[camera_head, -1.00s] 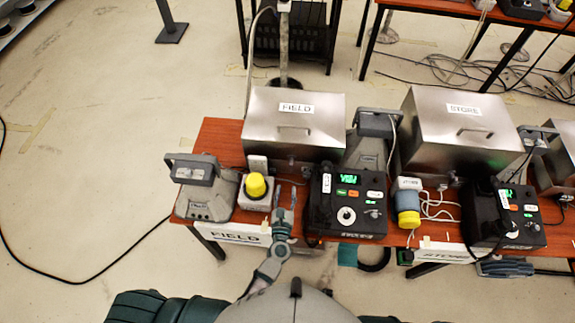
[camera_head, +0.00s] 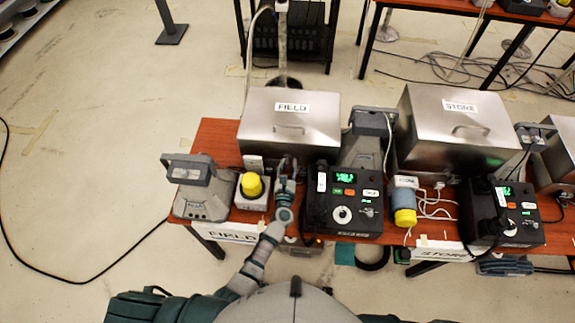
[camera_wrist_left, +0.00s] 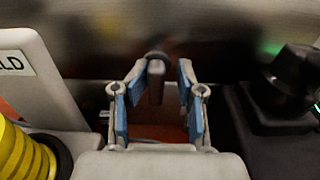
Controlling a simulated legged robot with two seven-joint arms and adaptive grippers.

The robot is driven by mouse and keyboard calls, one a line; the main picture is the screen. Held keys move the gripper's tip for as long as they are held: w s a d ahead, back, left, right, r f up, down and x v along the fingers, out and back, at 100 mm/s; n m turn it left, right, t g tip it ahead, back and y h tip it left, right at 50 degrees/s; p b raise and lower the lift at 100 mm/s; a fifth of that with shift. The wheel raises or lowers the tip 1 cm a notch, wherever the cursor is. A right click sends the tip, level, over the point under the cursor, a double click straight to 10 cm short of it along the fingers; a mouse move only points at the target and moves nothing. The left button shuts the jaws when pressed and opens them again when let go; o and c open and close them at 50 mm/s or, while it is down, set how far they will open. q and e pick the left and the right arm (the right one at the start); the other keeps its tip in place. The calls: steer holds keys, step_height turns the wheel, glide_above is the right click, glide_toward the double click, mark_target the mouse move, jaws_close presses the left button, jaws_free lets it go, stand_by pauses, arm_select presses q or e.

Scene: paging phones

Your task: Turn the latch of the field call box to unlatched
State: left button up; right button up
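The field call box (camera_head: 312,135) is a brushed metal box with a FIELD label, at the back of the desk. Its latch (camera_wrist_left: 156,82), a grey upright tab below a round dark hub, shows in the left wrist view on the box's front. My left gripper (camera_head: 286,166) reaches up to the lower front of the box and hides the latch in the head view. In the left wrist view my left gripper (camera_wrist_left: 162,74) is open, its blue-padded fingers on either side of the latch with gaps visible. My right gripper is not in view.
A yellow-topped beacon (camera_head: 252,186) stands close left of the gripper, and a black desk phone (camera_head: 345,204) close right. A grey lamp-like unit (camera_head: 200,190) is at the left desk end. The store box (camera_head: 455,130) stands further right.

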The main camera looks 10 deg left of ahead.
arm_select(q)
steer(key=shift+d, duration=0.25)
jaws_close()
steer(key=shift+s, duration=0.1)
steer(key=shift+a, duration=0.65)
steer(key=shift+d+m, duration=0.1)
steer(key=shift+m, duration=0.2)
steer(key=shift+d+m, duration=0.4)
steer(key=shift+m, duration=0.5)
steer(key=shift+a+f+m, duration=0.1)
steer(key=shift+a+m, duration=0.05)
steer(key=shift+m, duration=0.55)
steer(key=shift+a+m, duration=0.1)
steer(key=shift+m, duration=1.3)
steer(key=shift+d, duration=0.2)
steer(key=shift+m, duration=0.3)
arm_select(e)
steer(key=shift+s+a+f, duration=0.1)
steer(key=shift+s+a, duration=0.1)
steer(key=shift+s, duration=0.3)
